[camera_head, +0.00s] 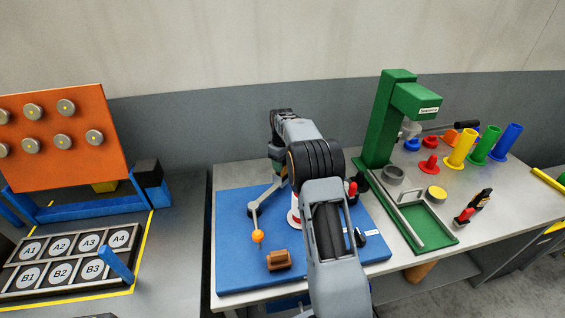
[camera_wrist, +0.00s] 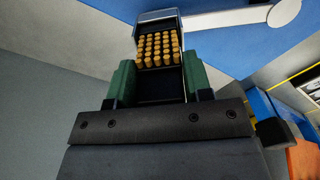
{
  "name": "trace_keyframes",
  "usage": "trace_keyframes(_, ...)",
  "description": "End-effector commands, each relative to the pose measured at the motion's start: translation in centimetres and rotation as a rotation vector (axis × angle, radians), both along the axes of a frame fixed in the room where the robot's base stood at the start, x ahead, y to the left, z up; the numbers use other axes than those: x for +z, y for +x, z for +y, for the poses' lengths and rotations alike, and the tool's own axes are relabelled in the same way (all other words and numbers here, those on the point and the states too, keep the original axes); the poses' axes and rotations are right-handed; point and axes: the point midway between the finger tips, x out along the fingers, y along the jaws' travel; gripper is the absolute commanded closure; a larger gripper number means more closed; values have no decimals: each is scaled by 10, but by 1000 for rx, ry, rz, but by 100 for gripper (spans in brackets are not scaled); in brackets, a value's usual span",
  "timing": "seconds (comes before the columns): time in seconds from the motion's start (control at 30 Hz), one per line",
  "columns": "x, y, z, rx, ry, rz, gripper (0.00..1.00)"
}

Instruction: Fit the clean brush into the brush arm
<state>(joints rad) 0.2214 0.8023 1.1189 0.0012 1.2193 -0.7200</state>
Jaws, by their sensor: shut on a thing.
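In the wrist view, my gripper (camera_wrist: 160,78) has its two green fingers shut on the sides of a dark brush block (camera_wrist: 158,88) with rows of tan bristles (camera_wrist: 158,49). In the head view, my own arm hides the fingers and the held brush. A grey jointed arm with an orange ball (camera_head: 258,237), apparently the brush arm (camera_head: 264,193), stands over the blue board. A pale bar with a round end (camera_wrist: 284,12) shows in the wrist view, apart from the held brush; I cannot tell which part it is. A brown brush-like block (camera_head: 279,260) lies on the board.
The blue board (camera_head: 235,275) lies on the table's left. A green stand (camera_head: 385,125) and green tray (camera_head: 440,230) are to its right. Red, yellow, green and blue bobbins (camera_head: 460,150) stand behind. At left are an orange peg panel (camera_head: 60,140) and labelled rack (camera_head: 65,265).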

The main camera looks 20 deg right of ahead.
Motion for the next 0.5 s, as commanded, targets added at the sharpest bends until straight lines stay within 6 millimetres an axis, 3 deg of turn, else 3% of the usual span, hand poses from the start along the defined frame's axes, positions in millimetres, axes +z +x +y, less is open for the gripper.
trace_keyframes(0.5,-14,0,0,0,0,1,83)
